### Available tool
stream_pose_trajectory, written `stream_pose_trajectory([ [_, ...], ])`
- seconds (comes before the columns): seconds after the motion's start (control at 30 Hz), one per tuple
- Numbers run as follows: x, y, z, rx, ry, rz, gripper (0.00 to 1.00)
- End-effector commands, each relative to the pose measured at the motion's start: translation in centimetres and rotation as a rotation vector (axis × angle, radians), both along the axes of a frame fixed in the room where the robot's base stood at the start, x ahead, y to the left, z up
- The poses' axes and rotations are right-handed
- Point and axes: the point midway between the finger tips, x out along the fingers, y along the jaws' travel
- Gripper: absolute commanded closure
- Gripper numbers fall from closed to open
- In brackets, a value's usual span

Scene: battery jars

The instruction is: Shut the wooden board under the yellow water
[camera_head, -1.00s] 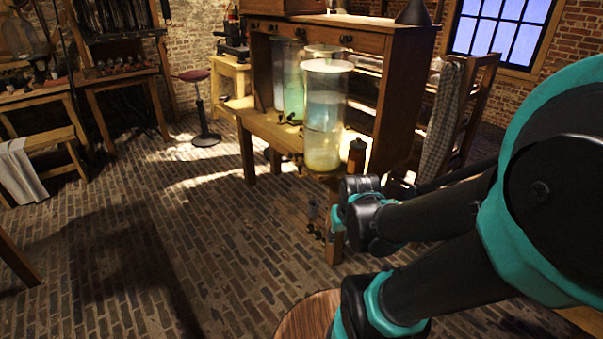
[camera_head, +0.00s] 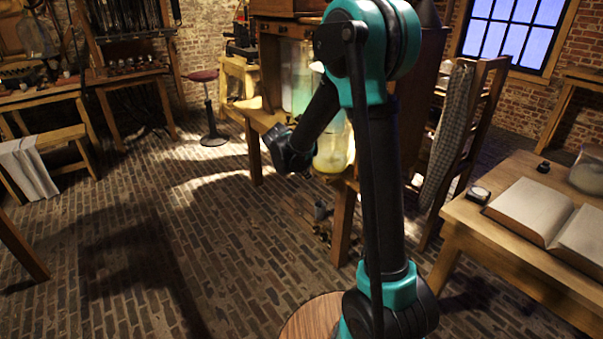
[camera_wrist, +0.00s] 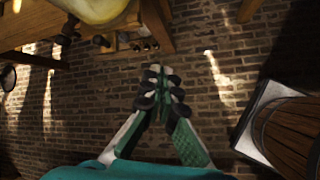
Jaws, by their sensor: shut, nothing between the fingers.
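The jar of yellow water (camera_head: 333,152) stands on a wooden table (camera_head: 262,122) in the head view, partly hidden behind my arm. Its yellow rounded base (camera_wrist: 97,8) shows at the top of the wrist view, above the table's wooden edge (camera_wrist: 35,54). I cannot clearly make out a separate board under the jar. My gripper (camera_wrist: 160,74) is shut and empty in the wrist view, with brick floor behind it and the table beyond its tips. In the head view the arm's dark end is left of the yellow jar; the fingers cannot be made out.
Dark taps (camera_wrist: 68,30) stick out near the jar base. A small grey cup (camera_head: 320,210) is low beside the table leg (camera_head: 343,222). A desk with an open book (camera_head: 530,208) stands at the right.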

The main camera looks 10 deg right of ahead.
Motion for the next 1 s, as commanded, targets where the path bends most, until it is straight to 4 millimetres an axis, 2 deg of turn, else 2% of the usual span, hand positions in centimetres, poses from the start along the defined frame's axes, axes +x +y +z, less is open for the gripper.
stream_pose_trajectory([
  [0.03, 1.8, 1.5, -0.5, -0.062, 0.022, 0.077, 1.0],
  [0.2, 5.9, 5.3, -2.0, -0.265, 0.101, 0.301, 1.0],
  [0.3, 7.5, 7.0, -2.6, -0.354, 0.135, 0.391, 1.0],
  [0.43, 8.5, 8.2, -3.2, -0.419, 0.163, 0.454, 1.0],
  [0.67, 9.5, 7.7, -4.3, -0.436, 0.171, 0.47, 1.0],
  [1.0, 12.7, 4.2, -8.7, -0.435, 0.171, 0.467, 1.0],
])
